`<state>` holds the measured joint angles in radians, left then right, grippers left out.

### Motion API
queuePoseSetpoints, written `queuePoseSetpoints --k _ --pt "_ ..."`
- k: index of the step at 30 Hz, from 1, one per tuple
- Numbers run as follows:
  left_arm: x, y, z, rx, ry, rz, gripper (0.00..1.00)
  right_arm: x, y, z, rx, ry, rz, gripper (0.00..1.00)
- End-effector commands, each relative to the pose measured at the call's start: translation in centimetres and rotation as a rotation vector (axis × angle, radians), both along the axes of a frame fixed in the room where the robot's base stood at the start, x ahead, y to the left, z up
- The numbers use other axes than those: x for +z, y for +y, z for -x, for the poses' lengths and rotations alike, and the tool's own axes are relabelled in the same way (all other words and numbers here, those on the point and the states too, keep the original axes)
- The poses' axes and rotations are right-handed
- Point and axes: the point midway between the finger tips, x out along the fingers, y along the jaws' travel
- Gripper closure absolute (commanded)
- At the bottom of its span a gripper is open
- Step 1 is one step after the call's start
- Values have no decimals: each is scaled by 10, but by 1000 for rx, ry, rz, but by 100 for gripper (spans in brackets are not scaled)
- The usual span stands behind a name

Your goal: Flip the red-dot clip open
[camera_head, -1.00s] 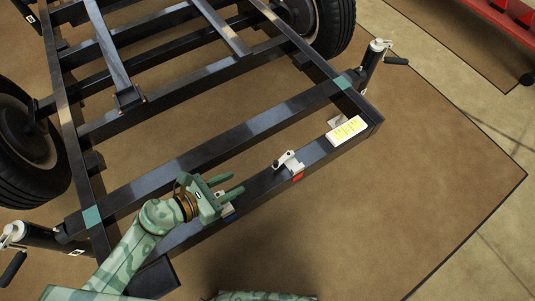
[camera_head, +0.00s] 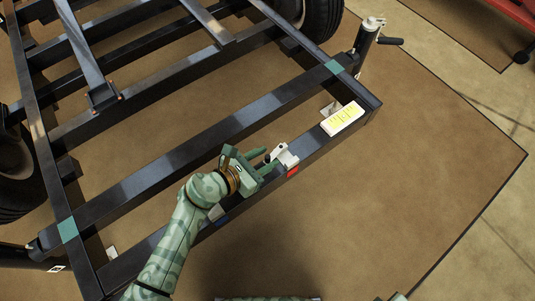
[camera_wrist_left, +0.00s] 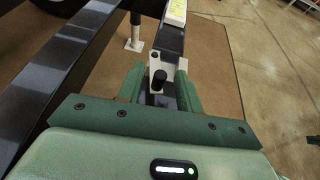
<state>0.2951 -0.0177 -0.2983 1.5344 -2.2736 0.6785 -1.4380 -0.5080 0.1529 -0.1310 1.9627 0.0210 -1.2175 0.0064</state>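The red-dot clip (camera_head: 289,157) is a small white latch with a dark knob on the front beam of the black frame. A red mark (camera_head: 293,171) sits on the beam's side just below it. My left gripper (camera_head: 277,162) is at the clip, its fingers pointing right toward it. In the left wrist view the two green fingers (camera_wrist_left: 160,84) are apart. The clip's black knob (camera_wrist_left: 158,78) and pale bracket (camera_wrist_left: 181,64) show between and just beyond them. I cannot tell whether a finger touches the clip.
A white box with a yellow label (camera_head: 343,118) lies on the beam to the right of the clip. A jack with a crank (camera_head: 368,42) stands at the frame's right corner. The brown mat (camera_head: 430,150) is clear at right.

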Motion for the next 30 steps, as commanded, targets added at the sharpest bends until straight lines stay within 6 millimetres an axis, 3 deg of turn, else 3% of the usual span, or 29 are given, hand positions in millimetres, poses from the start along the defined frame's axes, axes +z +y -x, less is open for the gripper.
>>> queuePoseSetpoints --k 6,15,19,30 --pt "-7 -9 -8 1 2 0 65 16 0 -16 11 -25 14 100" --pt "-6 -10 -9 0 1 -1 65 19 0 -18 12 -31 16 100" --pt "-6 -10 -9 0 1 -1 98 19 0 -18 12 -30 15 100" --pt "-6 -5 -15 -107 -7 -7 100 17 0 -18 11 -31 13 100"
